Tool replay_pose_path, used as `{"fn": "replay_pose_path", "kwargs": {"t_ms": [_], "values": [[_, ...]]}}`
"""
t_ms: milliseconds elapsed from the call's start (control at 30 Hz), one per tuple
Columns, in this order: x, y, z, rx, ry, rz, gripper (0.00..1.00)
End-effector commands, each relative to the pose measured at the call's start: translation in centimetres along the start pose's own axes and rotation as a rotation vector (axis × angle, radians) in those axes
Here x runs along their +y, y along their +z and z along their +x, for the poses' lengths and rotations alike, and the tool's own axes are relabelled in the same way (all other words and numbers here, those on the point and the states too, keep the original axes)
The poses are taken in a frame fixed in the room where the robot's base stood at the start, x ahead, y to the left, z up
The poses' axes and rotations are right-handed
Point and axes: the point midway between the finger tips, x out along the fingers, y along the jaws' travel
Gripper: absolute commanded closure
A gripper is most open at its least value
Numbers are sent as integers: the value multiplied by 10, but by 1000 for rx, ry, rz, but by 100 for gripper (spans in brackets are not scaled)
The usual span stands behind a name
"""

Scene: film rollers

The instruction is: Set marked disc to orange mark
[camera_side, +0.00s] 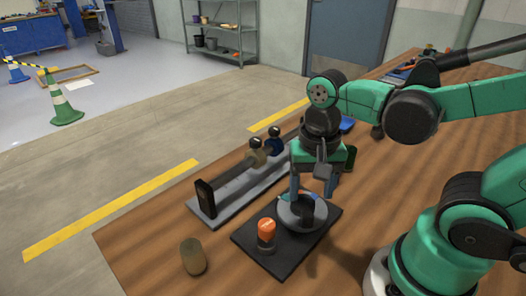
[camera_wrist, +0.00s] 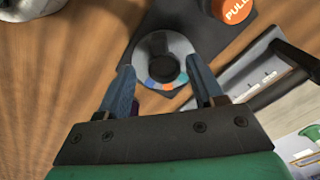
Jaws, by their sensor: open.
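The marked disc (camera_side: 290,215) is a grey round dial with a dark centre hub, on a black plate (camera_side: 273,263). I cannot tell which mark is set against a pointer. My gripper (camera_side: 312,190) points down over the disc and is open. In the wrist view its two blue fingers (camera_wrist: 165,65) stand either side of the disc's near edge, with nothing held. Whether they touch the disc is unclear.
An orange knob (camera_side: 266,229) reading PULL stands on the same plate, close to the disc. A grey rail (camera_side: 236,197) with upright roller parts runs behind. A brown cylinder (camera_side: 193,257) stands at the left front. Bare wooden table (camera_side: 140,240) lies left.

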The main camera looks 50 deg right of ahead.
Motion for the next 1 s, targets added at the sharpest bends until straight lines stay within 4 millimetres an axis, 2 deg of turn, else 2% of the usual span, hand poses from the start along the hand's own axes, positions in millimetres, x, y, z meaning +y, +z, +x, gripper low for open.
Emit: {"fn": "replay_pose_path", "kwargs": {"t_ms": [600,1000], "values": [[0,0,49,-3,2,7,39],[1,1,55,-3,1,7,39]]}}
